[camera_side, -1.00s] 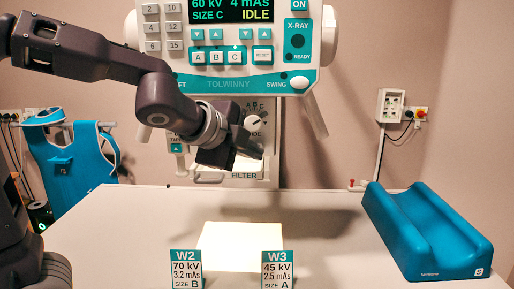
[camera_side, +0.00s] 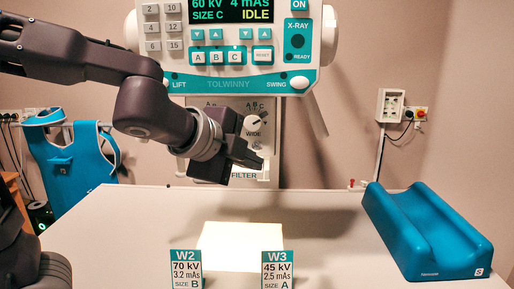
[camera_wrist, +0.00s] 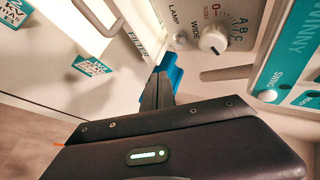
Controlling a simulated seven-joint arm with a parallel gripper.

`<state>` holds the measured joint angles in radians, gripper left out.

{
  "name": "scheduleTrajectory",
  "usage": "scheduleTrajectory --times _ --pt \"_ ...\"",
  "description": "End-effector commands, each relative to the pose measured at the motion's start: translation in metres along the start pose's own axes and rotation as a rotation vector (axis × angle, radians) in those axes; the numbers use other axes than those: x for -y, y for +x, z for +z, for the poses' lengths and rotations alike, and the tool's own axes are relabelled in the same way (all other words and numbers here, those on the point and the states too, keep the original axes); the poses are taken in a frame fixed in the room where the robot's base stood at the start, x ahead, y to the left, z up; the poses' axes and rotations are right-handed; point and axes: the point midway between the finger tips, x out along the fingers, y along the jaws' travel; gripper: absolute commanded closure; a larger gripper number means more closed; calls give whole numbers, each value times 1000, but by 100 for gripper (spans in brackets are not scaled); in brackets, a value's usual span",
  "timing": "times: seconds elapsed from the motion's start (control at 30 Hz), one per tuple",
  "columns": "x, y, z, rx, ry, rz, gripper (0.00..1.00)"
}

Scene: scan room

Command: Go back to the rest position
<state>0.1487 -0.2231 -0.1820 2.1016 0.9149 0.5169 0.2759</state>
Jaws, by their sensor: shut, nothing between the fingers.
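My gripper (camera_side: 252,160) is in front of the lower part of the X-ray unit, above the table, its dark fingers pointing right. In the wrist view my gripper (camera_wrist: 163,85) has its fingers together and empty, with a blue shape beyond the tips. The round white collimator knob (camera_side: 254,124) is just above the fingers, and it also shows in the wrist view (camera_wrist: 213,40), apart from them. My arm reaches in from the left and hides part of the collimator and the panel's lower left.
The X-ray panel (camera_side: 222,82) reads 60 kV, 4 mAs, SIZE C, IDLE. The white table (camera_side: 120,220) holds a lit patch (camera_side: 240,237), cards W2 (camera_side: 186,270) and W3 (camera_side: 277,270), and a blue cradle (camera_side: 405,240). A blue apron (camera_side: 60,160) hangs at left.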

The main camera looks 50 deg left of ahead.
Motion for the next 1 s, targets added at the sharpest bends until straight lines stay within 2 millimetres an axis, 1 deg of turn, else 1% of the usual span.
scheduleTrajectory --times 0.37,0.43,0.47,0.53,0.57,0.6,0.63,0.7,0.8,0.9,1.0 --pt "0 0 0 0 0 0 100" --pt "-4 -5 8 19 -48 11 100" --pt "-10 -10 18 41 -103 27 100" --pt "-35 -33 47 118 -324 89 100" --pt "-51 -44 60 156 -442 125 100" --pt "-74 -60 73 201 -604 177 100" --pt "-91 -72 79 230 -720 217 100" --pt "-128 -96 83 280 -965 313 100" --pt "-162 -120 77 312 -1198 420 100" --pt "-173 -128 72 321 -1282 467 100" --pt "-174 -128 71 321 -1284 470 100"
